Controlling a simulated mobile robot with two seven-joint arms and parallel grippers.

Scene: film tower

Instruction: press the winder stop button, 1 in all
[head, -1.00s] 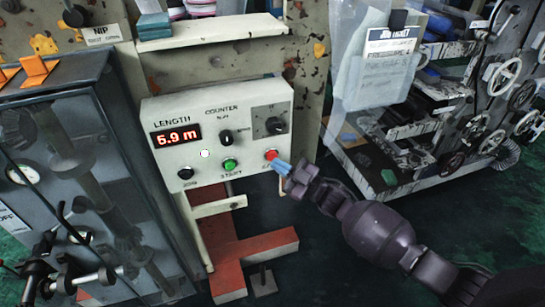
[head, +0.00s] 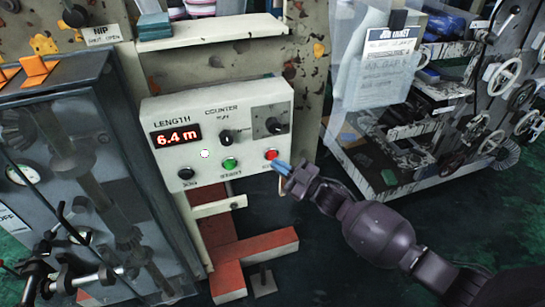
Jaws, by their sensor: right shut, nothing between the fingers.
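The winder's control box (head: 215,108) is a cream panel with a red LENGTH display (head: 176,135) reading 6.4 m. Along its lower edge sit a black button (head: 185,173), a green button (head: 229,164) labelled START and a red button (head: 271,155) at the right; the red button's label is not readable. My right gripper (head: 280,167) is shut and empty, its blue fingertips just below and right of the red button. I cannot tell whether they touch the panel. My left gripper is not in view.
A dark glass-fronted cabinet (head: 75,95) stands at the left. A shelf (head: 210,33) is above the box. A red and cream stand (head: 250,250) is below it. A hanging paper job ticket (head: 385,65) and a machine with handwheels (head: 497,75) are at the right.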

